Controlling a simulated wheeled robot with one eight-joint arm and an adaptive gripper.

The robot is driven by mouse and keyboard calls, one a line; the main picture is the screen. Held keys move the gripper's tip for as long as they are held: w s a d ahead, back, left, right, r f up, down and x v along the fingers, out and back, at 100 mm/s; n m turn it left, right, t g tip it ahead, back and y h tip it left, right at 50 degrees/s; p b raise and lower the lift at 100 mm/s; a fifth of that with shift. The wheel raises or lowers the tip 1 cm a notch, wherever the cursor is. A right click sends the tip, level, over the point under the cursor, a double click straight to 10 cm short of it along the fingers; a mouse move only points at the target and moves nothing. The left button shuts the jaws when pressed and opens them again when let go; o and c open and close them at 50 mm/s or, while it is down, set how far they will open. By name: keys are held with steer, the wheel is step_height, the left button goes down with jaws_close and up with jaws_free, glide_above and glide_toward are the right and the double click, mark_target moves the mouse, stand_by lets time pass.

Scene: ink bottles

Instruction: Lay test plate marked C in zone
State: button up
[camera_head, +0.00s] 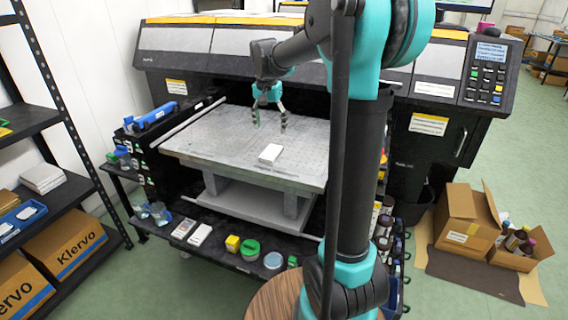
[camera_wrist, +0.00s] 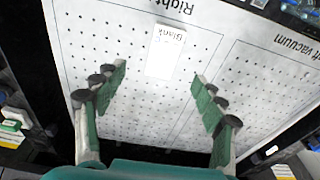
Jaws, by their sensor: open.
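My gripper (camera_head: 270,126) is open above the perforated grey printer bed (camera_head: 215,135), its fingers pointing down and empty. A small white plate (camera_head: 270,153) lies flat on the bed towards its front edge. In the wrist view the white plate (camera_wrist: 165,58) lies beyond my spread green fingertips (camera_wrist: 160,80), apart from both. It shows upside-down writing that looks like "Blank"; a smaller mark under it is not clear. It sits inside a printed outline labelled "Right" (camera_wrist: 172,6). A neighbouring outline reads "...ft vacuum" (camera_wrist: 295,45).
Two pale flat items (camera_head: 200,235) lie on the lower front shelf, beside a yellow block (camera_head: 232,243) and a green round item (camera_head: 250,247). A blue tool (camera_head: 153,116) lies left of the bed. Open cardboard boxes (camera_head: 467,222) stand at right. Much of the bed is clear.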

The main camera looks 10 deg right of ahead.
steer(key=s+d+f+n+t, duration=0.1)
steer(key=s+f+n, duration=0.1)
steer(key=s+f, duration=0.4)
steer(key=s+d+f+n+t, duration=0.1)
steer(key=s+f, duration=0.5)
steer(key=s, duration=0.6)
steer(key=s+d+f+n+t, duration=0.1)
steer(key=s+d+f+n, duration=0.1)
steer(key=s+f, duration=0.4)
steer(key=s+n, duration=0.1)
steer(key=s, duration=0.2)
steer(key=shift+s+d+f+y, duration=0.2)
steer(key=shift+s+d+y, duration=0.05)
steer(key=shift+s+y, duration=0.05)
